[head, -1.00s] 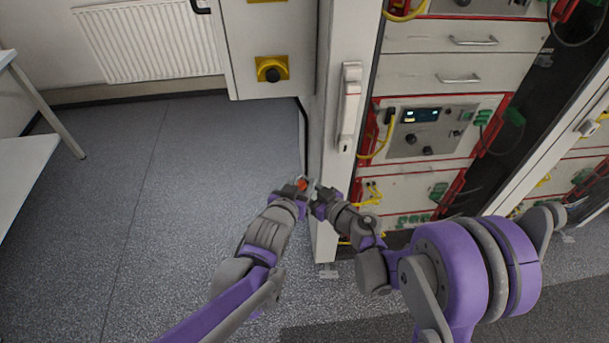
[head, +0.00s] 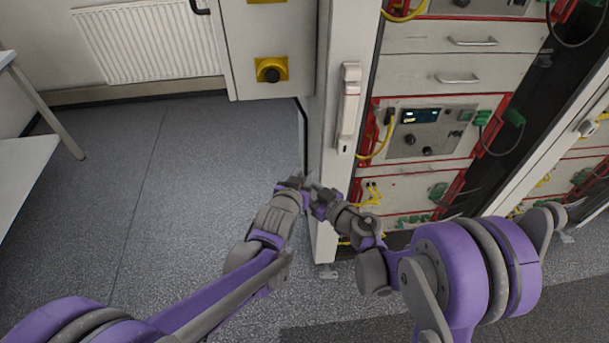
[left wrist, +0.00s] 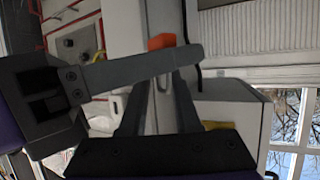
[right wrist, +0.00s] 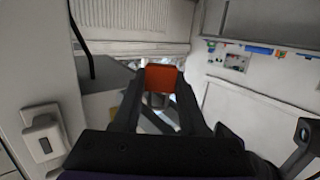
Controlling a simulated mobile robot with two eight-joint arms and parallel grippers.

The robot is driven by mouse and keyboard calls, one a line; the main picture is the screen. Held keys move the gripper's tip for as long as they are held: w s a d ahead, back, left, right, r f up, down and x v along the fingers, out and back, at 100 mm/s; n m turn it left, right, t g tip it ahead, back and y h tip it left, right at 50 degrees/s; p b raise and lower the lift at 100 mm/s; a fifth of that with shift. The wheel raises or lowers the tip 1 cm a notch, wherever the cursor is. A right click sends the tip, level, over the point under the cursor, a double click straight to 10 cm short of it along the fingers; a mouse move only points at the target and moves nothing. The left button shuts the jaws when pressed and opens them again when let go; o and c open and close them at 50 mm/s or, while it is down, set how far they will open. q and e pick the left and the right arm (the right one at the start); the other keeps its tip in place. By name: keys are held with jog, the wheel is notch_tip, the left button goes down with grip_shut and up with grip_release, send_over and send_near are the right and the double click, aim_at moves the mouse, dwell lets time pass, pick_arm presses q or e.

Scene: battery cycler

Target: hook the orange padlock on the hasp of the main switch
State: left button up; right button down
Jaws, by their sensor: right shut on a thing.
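The orange padlock (right wrist: 162,78) is between the fingertips of my right gripper (right wrist: 160,85), which is shut on it. In the left wrist view its orange body (left wrist: 162,41) shows beyond a grey finger of my right gripper that crosses the picture. In the head view the padlock is hidden at the grippers. My left gripper (head: 292,183) is close beside my right gripper (head: 318,190); its fingers stand apart with a gap. The yellow main switch (head: 271,69) with a black knob is on the light box, up and left of both grippers. I cannot make out its hasp.
A white cabinet post (head: 330,120) with a handle (head: 349,105) stands just behind the grippers. A rack with drawers and yellow cables (head: 415,130) is on the right. A white table (head: 30,155) is at the left edge. The floor (head: 190,180) between is clear.

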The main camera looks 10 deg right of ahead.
jog(key=c, duration=0.6)
grip_release()
jog(key=shift+a, duration=0.2)
jog(key=shift+o, duration=1.2)
jog(key=shift+d, duration=0.1)
